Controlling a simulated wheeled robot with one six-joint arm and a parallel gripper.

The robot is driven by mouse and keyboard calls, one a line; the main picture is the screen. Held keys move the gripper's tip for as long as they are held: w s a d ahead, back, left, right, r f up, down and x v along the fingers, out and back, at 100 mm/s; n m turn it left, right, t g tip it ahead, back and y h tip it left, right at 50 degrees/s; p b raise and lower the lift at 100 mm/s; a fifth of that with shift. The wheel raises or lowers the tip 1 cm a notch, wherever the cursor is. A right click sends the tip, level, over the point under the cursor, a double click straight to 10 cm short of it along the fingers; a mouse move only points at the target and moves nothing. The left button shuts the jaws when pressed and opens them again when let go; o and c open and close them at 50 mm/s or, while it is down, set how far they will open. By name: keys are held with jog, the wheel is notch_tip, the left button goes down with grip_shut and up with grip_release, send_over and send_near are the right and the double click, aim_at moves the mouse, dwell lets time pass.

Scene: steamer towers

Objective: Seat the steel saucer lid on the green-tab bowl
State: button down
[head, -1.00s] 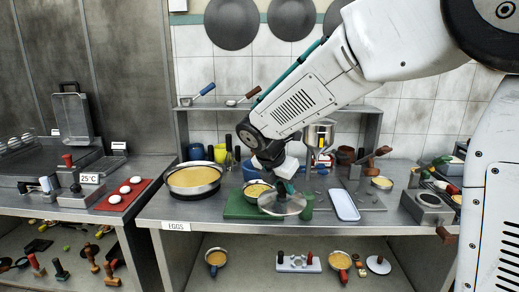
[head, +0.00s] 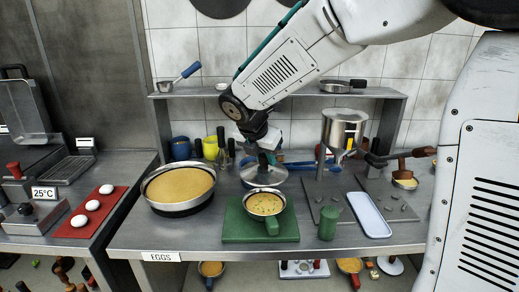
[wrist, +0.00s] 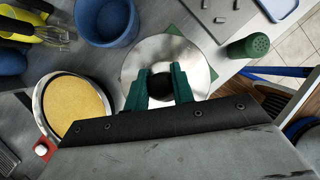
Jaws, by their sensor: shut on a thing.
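The steel saucer lid (head: 252,178) is a shallow shiny disc. My gripper (head: 266,159) is shut on its knob, and the lid also shows under the fingers in the wrist view (wrist: 160,53). The green-tab bowl (head: 265,204) holds yellow, speckled contents and stands upright on a green board (head: 235,230), with its green tab (head: 272,227) facing the front. In the head view the lid appears just above and behind the bowl's rim, apart from it. In the wrist view the lid hides the bowl, and only corners of the board (wrist: 213,74) show around it.
A large pan of yellow contents (head: 179,186) stands left of the board. A green shaker (head: 328,222) stands close on the right, with a white-blue tray (head: 369,214) beyond it. A steel dispenser (head: 343,130) and a shelf (head: 290,91) are behind.

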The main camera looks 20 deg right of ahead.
aim_at(259, 172)
jog(key=shift+w+d, duration=0.15)
jog(key=shift+d, duration=0.05)
jog(key=shift+f, duration=2.5)
jog(key=shift+f, duration=0.1)
jog(key=shift+f, duration=1.55)
jog(key=shift+f, duration=0.7)
jog(key=c, duration=1.1)
grip_release()
jog(key=shift+v, duration=3.95)
